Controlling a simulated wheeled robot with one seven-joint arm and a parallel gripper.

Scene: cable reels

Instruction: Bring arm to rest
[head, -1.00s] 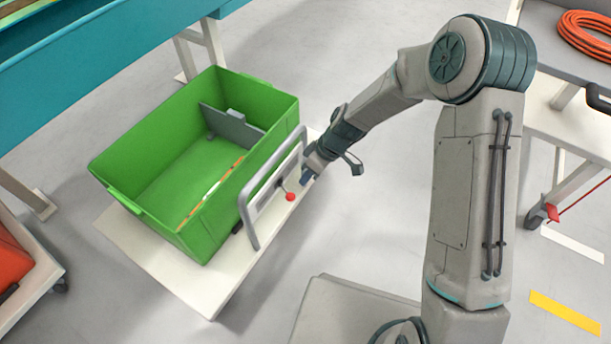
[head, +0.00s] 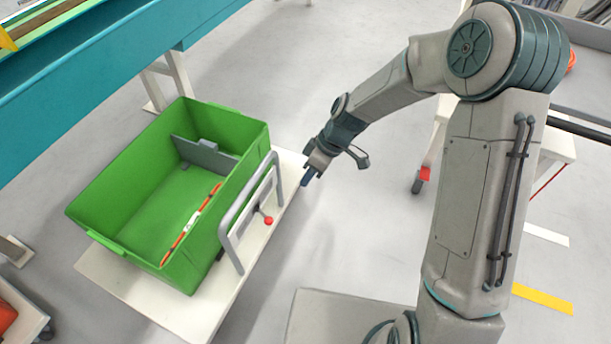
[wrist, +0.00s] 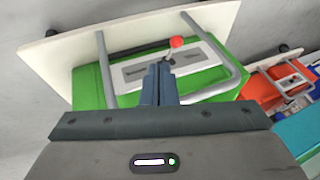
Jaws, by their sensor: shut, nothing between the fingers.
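My gripper (head: 307,177) is shut and empty. It hangs in the air by the right edge of a white cart or platform (head: 150,300), close to a grey handle frame (head: 232,250). In the wrist view my gripper (wrist: 158,85) points toward that grey frame (wrist: 106,70) and a lever with a red knob (wrist: 176,42). The fingers overlap the lever's plate in that view; I cannot tell whether they touch it. The red knob (head: 268,220) also shows in the head view, below and left of the fingertips. My arm is bent, with its elbow high at the right.
A green bin (head: 110,245) stands on the white platform, with a grey divider and an orange-and-white strip inside. A teal-sided table (head: 100,95) runs along the upper left. A wheeled table stands at the right. Grey floor (head: 350,230) lies clear between platform and arm.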

